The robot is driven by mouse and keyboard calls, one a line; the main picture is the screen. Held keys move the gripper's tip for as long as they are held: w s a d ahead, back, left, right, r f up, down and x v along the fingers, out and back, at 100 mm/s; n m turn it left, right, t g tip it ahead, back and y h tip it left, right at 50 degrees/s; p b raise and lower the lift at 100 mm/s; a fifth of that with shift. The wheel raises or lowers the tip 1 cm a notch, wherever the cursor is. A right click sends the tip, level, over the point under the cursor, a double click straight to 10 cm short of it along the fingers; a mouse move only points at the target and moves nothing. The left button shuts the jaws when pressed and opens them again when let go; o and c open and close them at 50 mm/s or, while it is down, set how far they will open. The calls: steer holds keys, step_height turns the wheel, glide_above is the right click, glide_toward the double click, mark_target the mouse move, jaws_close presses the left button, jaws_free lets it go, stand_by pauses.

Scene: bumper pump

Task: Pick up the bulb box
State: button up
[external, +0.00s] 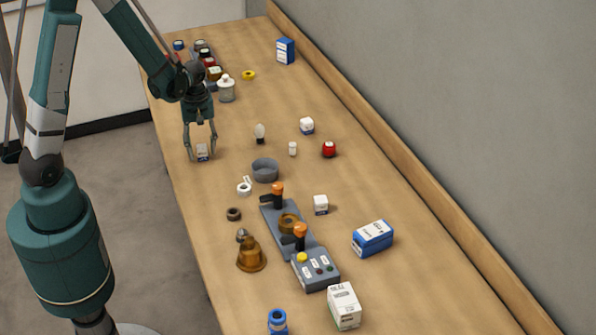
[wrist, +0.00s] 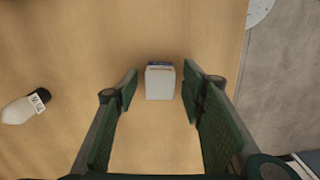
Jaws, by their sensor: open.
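A small white box (external: 202,149) with a printed label stands near the left edge of the table. I take it for the bulb box, though its print is too small to read. In the wrist view the box (wrist: 160,84) shows a pale top and a dark blue strip at its far edge. My gripper (external: 202,155) points down over it, with one finger on each side. In the wrist view the open fingers (wrist: 160,76) leave a visible gap on both sides of the box.
A light bulb (external: 260,132) lies or stands to the right. A grey bowl (external: 265,170) and white tape roll (external: 244,187) are nearer the camera. Bare wood surrounds the gripped area; the table edge is close.

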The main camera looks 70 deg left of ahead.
mark_target(201, 147)
steer(key=c, duration=1)
steer(key=shift+o, duration=0.2)
steer(key=shift+r, duration=0.2)
steer(key=shift+r+p, duration=0.4)
steer(key=shift+r, duration=4.4)
